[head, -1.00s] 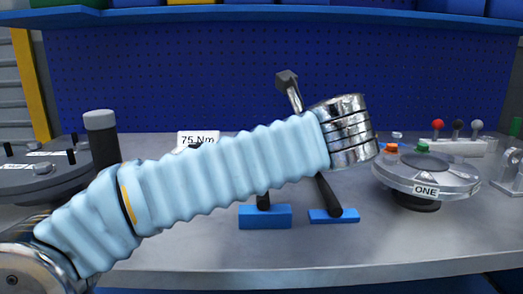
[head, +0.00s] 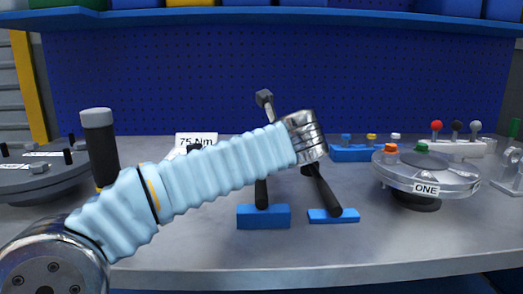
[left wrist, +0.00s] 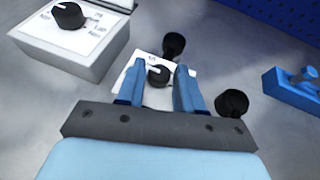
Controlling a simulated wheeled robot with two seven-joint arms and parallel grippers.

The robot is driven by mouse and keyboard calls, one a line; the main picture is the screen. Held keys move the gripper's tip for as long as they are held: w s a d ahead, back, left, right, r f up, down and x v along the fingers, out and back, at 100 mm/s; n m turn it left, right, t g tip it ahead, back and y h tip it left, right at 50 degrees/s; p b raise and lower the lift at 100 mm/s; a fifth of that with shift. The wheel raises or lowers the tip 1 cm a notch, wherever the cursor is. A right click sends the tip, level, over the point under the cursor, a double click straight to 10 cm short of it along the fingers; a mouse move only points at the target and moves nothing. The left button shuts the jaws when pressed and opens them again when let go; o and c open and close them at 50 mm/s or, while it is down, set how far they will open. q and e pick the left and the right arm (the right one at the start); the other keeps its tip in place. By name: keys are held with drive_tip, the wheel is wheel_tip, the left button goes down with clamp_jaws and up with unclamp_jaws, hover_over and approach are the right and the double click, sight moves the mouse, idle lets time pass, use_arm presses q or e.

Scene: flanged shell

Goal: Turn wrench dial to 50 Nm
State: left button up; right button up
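Two black-handled wrenches stand in the head view, the left one (head: 262,192) on a blue foot and the right one (head: 326,190) leaning on a flatter blue foot. My left arm crosses in front of them, and hides its own gripper there. In the left wrist view my left gripper (left wrist: 158,88) is open, its two blue fingers on either side of a small black dial (left wrist: 158,75) with a white pointer on a white plate. Narrow gaps show beside the dial. Its markings are too small to read. My right gripper is not in view.
A white "75 Nm" sign (head: 196,139) stands behind my arm. A pale box with a larger black knob (left wrist: 68,15) is at upper left. Two black rounded ends (left wrist: 173,45) (left wrist: 232,103) lie close to the fingers. A clear flanged part (head: 428,172) labelled "ONE" stands right.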

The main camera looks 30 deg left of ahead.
use_arm(q)
clamp_jaws()
drive_tip(key=shift+r, duration=0.1)
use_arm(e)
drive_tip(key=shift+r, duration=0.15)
